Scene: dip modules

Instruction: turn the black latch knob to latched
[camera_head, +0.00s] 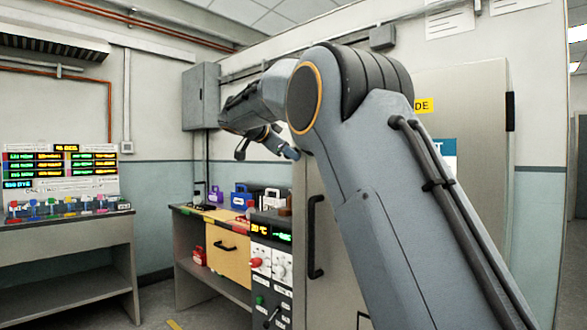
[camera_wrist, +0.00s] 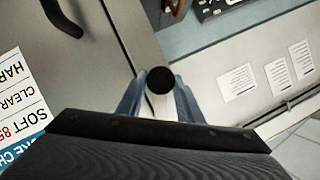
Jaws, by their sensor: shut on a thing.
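The black latch knob (camera_wrist: 160,80) shows in the wrist view as a round black disc between my fingertips. My gripper (camera_wrist: 158,96) is shut on it, with one pale blue-grey finger on each side. No pointer or mark on the knob is visible, so I cannot tell its turned position. In the head view my gripper (camera_head: 286,152) is at the upper left end of my arm, near the tall grey cabinet (camera_head: 455,90). The knob is hidden there.
The tall cabinet has a black bar handle (camera_head: 316,238). A bench (camera_head: 190,267) with a yellow drawer front (camera_head: 228,254) and a control panel (camera_head: 271,262) with lit displays stand left of it. A grey wall box (camera_head: 201,97) hangs behind my gripper. Another bench (camera_head: 65,240) stands far left.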

